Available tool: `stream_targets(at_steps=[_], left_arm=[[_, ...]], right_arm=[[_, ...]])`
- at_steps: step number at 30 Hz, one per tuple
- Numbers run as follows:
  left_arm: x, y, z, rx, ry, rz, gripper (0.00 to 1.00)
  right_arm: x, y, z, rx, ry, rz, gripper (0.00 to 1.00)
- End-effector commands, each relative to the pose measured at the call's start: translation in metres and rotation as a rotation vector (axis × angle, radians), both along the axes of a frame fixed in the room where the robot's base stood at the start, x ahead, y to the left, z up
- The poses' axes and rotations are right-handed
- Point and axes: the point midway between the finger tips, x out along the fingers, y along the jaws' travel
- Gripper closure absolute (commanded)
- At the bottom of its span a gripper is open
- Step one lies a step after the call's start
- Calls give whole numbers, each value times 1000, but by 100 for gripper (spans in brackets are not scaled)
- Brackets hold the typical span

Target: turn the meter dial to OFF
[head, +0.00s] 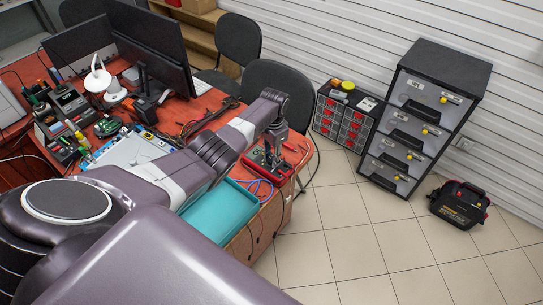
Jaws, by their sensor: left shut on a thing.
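The meter, a red-edged device with a dark face (256,161), lies near the right end of the wooden desk. My left gripper (272,156) points down over it, with its fingers at the meter's face. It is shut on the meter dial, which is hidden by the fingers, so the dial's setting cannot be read. Thin blue and red leads (259,187) lie around the meter. My right gripper is not in view.
A teal tray (222,212) lies on the desk in front of the meter, below my left arm. Monitors (150,45), a keyboard and tools crowd the desk's left part. A drawer cabinet (424,115) and a black-and-red power unit (460,203) stand on the tiled floor, which is clear at lower right.

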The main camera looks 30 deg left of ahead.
Motion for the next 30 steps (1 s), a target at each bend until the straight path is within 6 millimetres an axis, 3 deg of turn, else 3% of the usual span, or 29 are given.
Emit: stream_targets(at_steps=[30], left_arm=[[2, 0, 0, -1, -1, 953, 99]], right_arm=[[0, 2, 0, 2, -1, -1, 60]])
